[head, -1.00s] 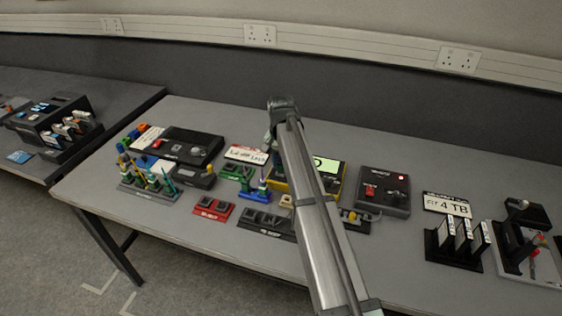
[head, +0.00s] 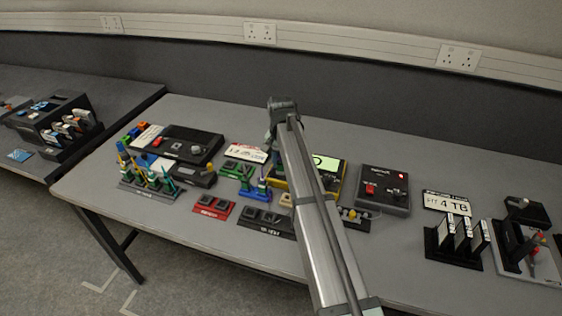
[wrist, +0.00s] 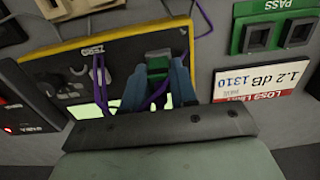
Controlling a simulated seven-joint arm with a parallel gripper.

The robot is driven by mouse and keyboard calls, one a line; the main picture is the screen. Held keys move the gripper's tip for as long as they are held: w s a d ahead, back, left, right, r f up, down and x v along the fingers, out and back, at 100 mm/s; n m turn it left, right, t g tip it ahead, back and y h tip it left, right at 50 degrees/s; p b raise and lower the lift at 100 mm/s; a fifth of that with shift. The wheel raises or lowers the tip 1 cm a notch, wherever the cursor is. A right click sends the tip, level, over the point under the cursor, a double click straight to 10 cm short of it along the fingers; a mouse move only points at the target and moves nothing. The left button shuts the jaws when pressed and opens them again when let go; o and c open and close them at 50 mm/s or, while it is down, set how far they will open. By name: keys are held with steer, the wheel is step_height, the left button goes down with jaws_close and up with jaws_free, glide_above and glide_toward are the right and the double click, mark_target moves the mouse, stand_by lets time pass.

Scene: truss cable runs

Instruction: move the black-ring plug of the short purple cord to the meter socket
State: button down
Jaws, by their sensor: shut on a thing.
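The meter is the yellow-edged unit (head: 342,181) with a pale green screen, partly behind my arm in the head view. In the wrist view its dark face (wrist: 70,66) carries a round knob and a small ZERO label. My gripper (wrist: 157,72) is over the meter face, shut on a small green plug body (wrist: 158,64). Purple cord (wrist: 156,97) shows by the fingers, and another purple loop (wrist: 99,72) stands at the ZERO label. The black ring cannot be made out, nor whether the plug touches a socket. The head view hides the fingertips behind the arm.
A white loss-limit card (wrist: 270,90) and a green PASS tray (wrist: 270,35) lie beside the meter. A blue holder (head: 256,195) stands left of it, and a dark box with a red switch (head: 383,190) to its right. Bare table lies behind the meter.

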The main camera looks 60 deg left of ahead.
steer(key=c, duration=0.8)
jaws_free()
steer(key=shift+r, duration=0.15)
steer(key=shift+r, duration=2.35)
steer(key=shift+r, duration=0.1)
steer(key=shift+r, duration=1.9)
